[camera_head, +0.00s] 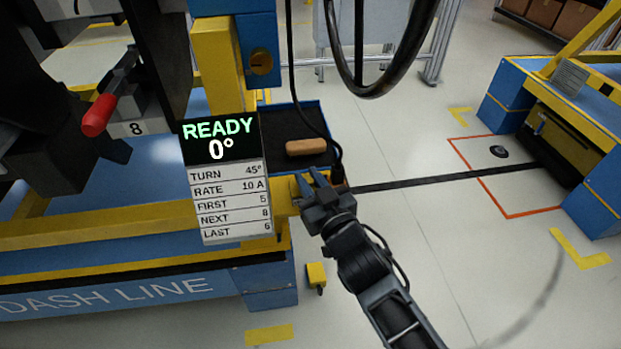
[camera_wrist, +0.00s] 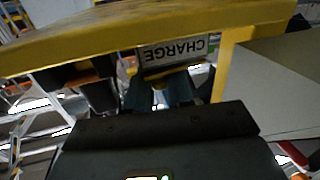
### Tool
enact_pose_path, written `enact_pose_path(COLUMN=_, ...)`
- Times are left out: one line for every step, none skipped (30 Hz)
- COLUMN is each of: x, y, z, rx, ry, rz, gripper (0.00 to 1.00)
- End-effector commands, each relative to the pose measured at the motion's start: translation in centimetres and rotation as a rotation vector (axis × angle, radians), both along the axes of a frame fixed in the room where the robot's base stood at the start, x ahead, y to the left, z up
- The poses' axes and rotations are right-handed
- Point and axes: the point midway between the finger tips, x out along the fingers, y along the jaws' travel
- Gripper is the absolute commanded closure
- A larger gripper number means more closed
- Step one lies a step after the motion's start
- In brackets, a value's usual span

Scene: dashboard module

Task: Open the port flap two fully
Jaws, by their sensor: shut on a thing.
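My gripper (camera_head: 309,179) is at the right end of the yellow beam of the dashboard station in the head view. In the wrist view my gripper (camera_wrist: 159,87) has its blue-grey fingers close together at a yellow-edged tab (camera_wrist: 168,71). The tab lies against a white label plate reading CHARGE (camera_wrist: 180,50), which appears upside down under a yellow beam. My gripper is shut on this tab, which seems to be part of the port flap. My fingers and palm hide much of the flap, so its opening angle cannot be told.
A sign (camera_head: 221,180) reads READY 0°, TURN 45°. A blue tray (camera_head: 302,107) with a brown block (camera_head: 306,147) stands behind my gripper. A black cable loop (camera_head: 372,85) hangs above. A red handle (camera_head: 99,115) is at left. Floor to the right is mostly clear.

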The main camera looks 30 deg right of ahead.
Motion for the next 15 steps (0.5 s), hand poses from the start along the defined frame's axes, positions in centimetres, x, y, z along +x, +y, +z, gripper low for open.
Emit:
enact_pose_path(x=0.0, y=0.1, z=0.5, rx=-0.025, ry=0.009, rz=0.001, gripper=1.00)
enact_pose_path(x=0.0, y=0.1, z=0.6, rx=-0.043, ry=0.015, rz=0.001, gripper=1.00)
enact_pose_path(x=0.0, y=0.2, z=0.7, rx=-0.070, ry=0.025, rz=0.001, gripper=1.00)
enact_pose_path(x=0.0, y=0.3, z=0.8, rx=-0.090, ry=0.032, rz=0.001, gripper=1.00)
enact_pose_path(x=0.1, y=0.3, z=0.9, rx=-0.113, ry=0.039, rz=0.001, gripper=1.00)
enact_pose_path(x=0.1, y=0.4, z=1.1, rx=-0.145, ry=0.050, rz=0.001, gripper=1.00)
enact_pose_path(x=0.1, y=0.5, z=1.2, rx=-0.169, ry=0.058, rz=0.001, gripper=1.00)
enact_pose_path(x=0.1, y=0.6, z=1.3, rx=-0.196, ry=0.066, rz=0.001, gripper=1.00)
enact_pose_path(x=0.2, y=0.7, z=1.4, rx=-0.231, ry=0.077, rz=0.001, gripper=1.00)
enact_pose_path(x=0.2, y=0.8, z=1.5, rx=-0.259, ry=0.087, rz=0.001, gripper=1.00)
enact_pose_path(x=0.2, y=0.9, z=1.5, rx=-0.286, ry=0.096, rz=0.001, gripper=1.00)
enact_pose_path(x=0.3, y=1.0, z=1.7, rx=-0.323, ry=0.107, rz=0.001, gripper=1.00)
enact_pose_path(x=0.3, y=1.1, z=1.7, rx=-0.349, ry=0.115, rz=0.001, gripper=1.00)
enact_pose_path(x=0.3, y=1.3, z=1.8, rx=-0.377, ry=0.125, rz=0.001, gripper=1.00)
enact_pose_path(x=0.4, y=1.4, z=1.9, rx=-0.412, ry=0.136, rz=0.002, gripper=1.00)
